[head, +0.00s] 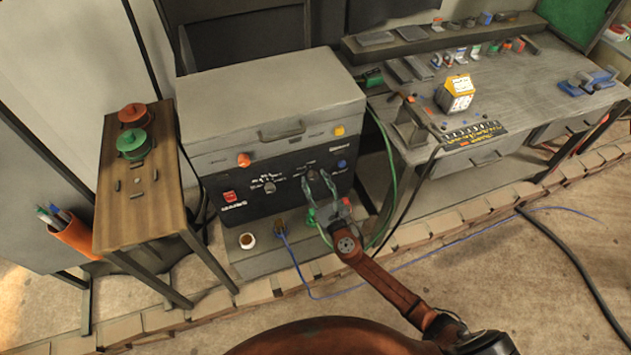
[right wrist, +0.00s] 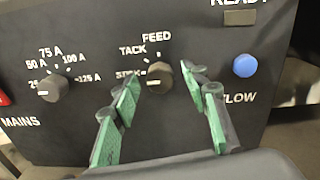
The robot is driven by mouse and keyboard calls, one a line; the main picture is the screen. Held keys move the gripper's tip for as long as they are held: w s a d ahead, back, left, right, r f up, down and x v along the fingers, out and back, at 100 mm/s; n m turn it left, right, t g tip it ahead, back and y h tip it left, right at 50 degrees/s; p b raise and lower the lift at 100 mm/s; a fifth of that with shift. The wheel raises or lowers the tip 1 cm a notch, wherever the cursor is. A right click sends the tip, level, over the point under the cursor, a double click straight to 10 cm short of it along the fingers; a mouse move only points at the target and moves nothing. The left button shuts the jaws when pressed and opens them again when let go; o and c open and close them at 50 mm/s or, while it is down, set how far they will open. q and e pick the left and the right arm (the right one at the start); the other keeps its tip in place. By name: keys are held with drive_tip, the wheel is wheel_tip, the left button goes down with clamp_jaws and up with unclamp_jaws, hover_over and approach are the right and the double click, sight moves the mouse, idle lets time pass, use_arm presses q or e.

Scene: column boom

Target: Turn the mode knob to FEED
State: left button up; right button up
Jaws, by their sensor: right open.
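The mode knob (right wrist: 159,76) is a dark round knob on the black front panel, with the labels STICK, TACK and FEED around its left and top. Its pale mark appears to lie on the left, toward STICK; FEED is printed above it. In the head view the mode knob (head: 312,174) is small and partly hidden by my fingers. My right gripper (right wrist: 160,78) is open, its green-padded fingers to the left and right of the knob, with gaps visible on both sides. In the head view my right gripper (head: 316,181) is at the panel. My left gripper is not in view.
A current knob (right wrist: 53,87) is left of the mode knob, and a blue button (right wrist: 245,66) is to its right. A wooden side table (head: 150,190) stands left of the grey machine (head: 260,95). A workbench (head: 530,95) stands to its right. Cables hang below the panel.

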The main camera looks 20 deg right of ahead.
drive_tip(key=shift+c, duration=0.6)
clamp_jaws()
